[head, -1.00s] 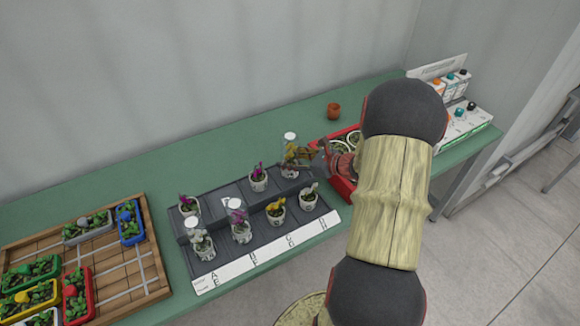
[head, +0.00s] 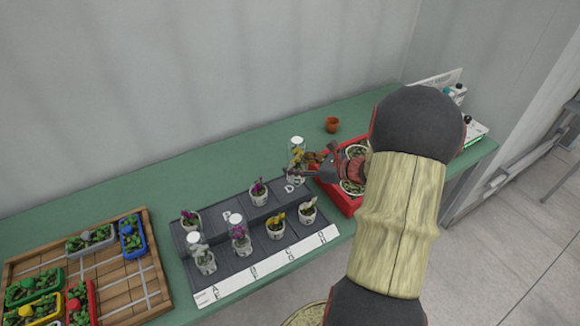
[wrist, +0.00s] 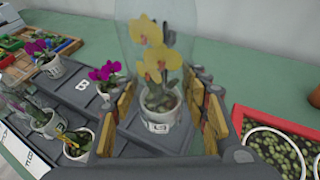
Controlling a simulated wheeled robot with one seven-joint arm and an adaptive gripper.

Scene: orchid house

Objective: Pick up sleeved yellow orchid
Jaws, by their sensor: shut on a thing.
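The sleeved yellow orchid (wrist: 158,62) has yellow blooms in a clear sleeve and a small pale pot with a label. It stands upright between the two fingers of my gripper (wrist: 160,102) in the wrist view. My gripper is shut on it. In the head view the orchid (head: 297,150) shows at the tip of my gripper (head: 308,164), over the back right corner of the dark stepped rack (head: 205,270). The letter D shows on the rack just below the pot. My fingers partly cover the plant there.
Other potted orchids stand on the rack, including a purple one (head: 258,193) and an unsleeved yellow one (head: 276,226). A red tray (head: 328,197) is close on the right. A terracotta pot (head: 332,125) stands behind. A wooden tray (head: 150,283) is far left.

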